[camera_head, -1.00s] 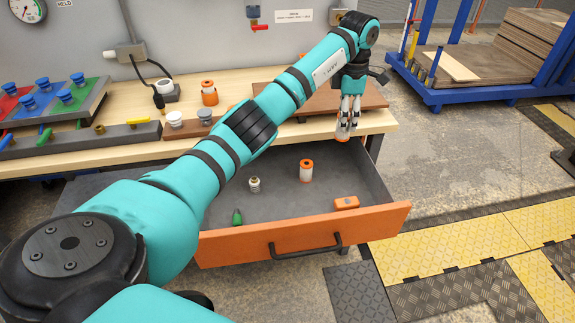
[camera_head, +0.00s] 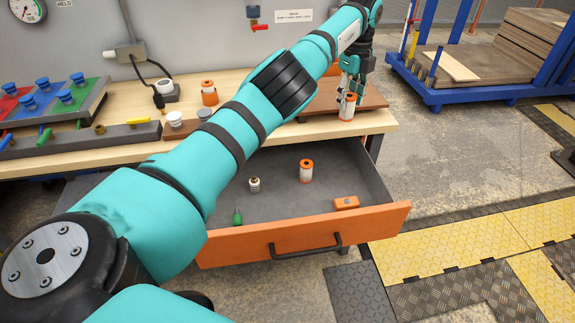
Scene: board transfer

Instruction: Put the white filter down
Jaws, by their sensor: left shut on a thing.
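The white filter (camera_head: 346,112), a small white cylinder with an orange lower rim, is upright at the front right of the bench. My left gripper (camera_head: 347,97) points down and is shut on its upper part. The filter shows in front of the brown board (camera_head: 375,96); I cannot tell whether its base touches a surface. A similar white cylinder with orange ends (camera_head: 306,172) stands in the open drawer. My right gripper is not in view.
The open orange-fronted drawer (camera_head: 235,250) also holds a small pale fitting (camera_head: 254,184), a green piece (camera_head: 238,217) and an orange block (camera_head: 346,202). An orange-and-white cylinder (camera_head: 209,93) and white and grey caps stand on the bench. My left arm hides part of the bench.

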